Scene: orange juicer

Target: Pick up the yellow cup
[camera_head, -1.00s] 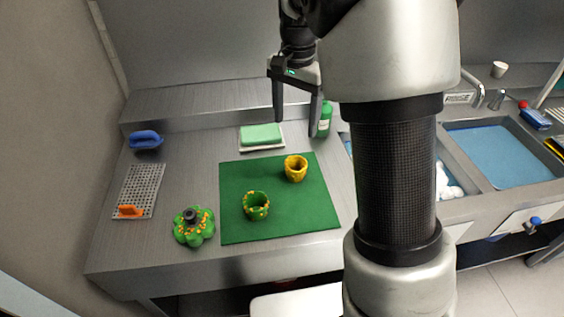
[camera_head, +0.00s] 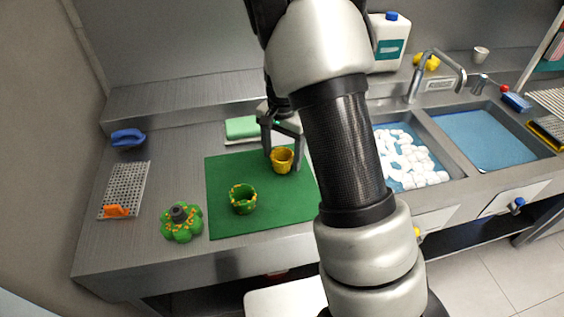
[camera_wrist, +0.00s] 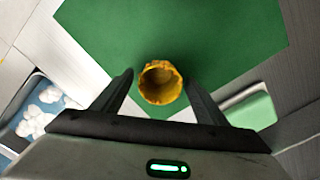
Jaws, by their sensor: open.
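The yellow cup (camera_head: 281,160) stands upright on the green mat (camera_head: 274,214), near the mat's back right part. My gripper (camera_head: 284,158) is open and low over the mat at the cup, with a finger showing on either side of it in the head view. In the wrist view the cup (camera_wrist: 160,83) lies between the lines of the two fingers, close to their tips (camera_wrist: 160,82). I cannot tell whether either finger touches it. The cup's opening faces the wrist camera and looks empty.
A green cup with yellow spots (camera_head: 243,199) stands on the mat, left of and nearer than the yellow cup. A green juicer part (camera_head: 181,223) sits left of the mat. A green sponge (camera_head: 242,127) lies behind the mat. Sinks (camera_head: 483,139) are at right.

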